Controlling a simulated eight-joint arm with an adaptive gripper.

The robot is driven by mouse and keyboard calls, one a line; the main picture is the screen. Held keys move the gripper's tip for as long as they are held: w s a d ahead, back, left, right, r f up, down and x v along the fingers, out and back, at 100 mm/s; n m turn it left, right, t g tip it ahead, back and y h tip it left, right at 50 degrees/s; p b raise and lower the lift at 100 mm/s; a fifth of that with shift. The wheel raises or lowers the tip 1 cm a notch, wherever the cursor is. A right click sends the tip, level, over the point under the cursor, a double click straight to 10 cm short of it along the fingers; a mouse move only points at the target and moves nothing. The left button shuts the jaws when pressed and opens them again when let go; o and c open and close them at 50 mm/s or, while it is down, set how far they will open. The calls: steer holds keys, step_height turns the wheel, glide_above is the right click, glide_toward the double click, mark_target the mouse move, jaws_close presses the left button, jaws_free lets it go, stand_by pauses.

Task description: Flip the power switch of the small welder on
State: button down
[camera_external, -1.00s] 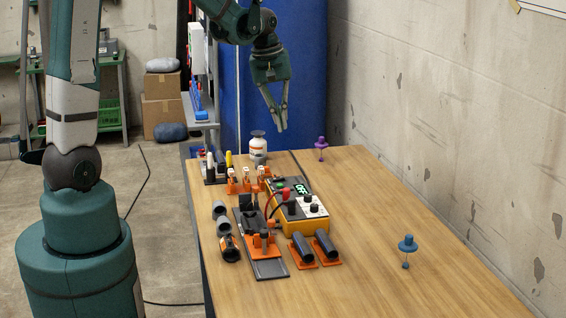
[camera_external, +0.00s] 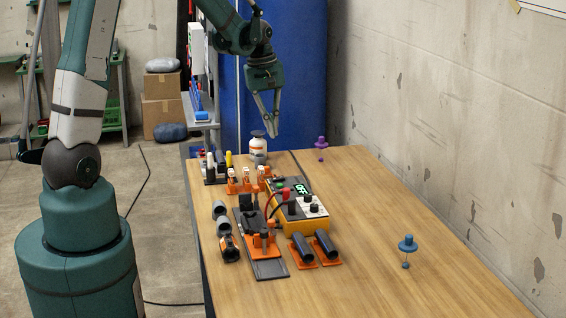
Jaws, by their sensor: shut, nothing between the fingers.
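Which part is the power switch is too small to tell. My gripper (camera_external: 273,135) points down, its fingers together and empty. It hangs above the back of the table, behind the welder and apart from it, near the white bottle.
The white bottle (camera_external: 258,150) stands at the back edge. Orange holders (camera_external: 245,184), a black clamp fixture (camera_external: 250,222), grey pipe pieces (camera_external: 220,225) and black tubes (camera_external: 301,249) surround the welder's left and front. Purple (camera_external: 321,143) and blue (camera_external: 407,244) pegs stand right. The right table is otherwise clear.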

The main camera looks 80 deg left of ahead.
mark_target(274, 180)
steer(key=shift+w+f+b, duration=0.25)
steer(key=shift+w+f, duration=0.05)
steer(key=shift+f, duration=2)
steer(key=shift+w+f+b, duration=0.2)
steer(key=shift+w+f, duration=0.15)
steer(key=shift+f, duration=2)
steer(key=shift+w+f+b, duration=0.25)
steer(key=shift+w+f, duration=0.05)
steer(key=shift+f, duration=2)
steer(key=shift+w+f+g+b, duration=0.25)
steer(key=shift+f+g+b, duration=0.2)
steer(key=shift+g+b, duration=0.05)
steer(key=shift+s+r, duration=0.1)
steer(key=shift+s, duration=0.1)
steer(key=shift+s+d, duration=0.1)
steer(key=shift+s, duration=0.7)
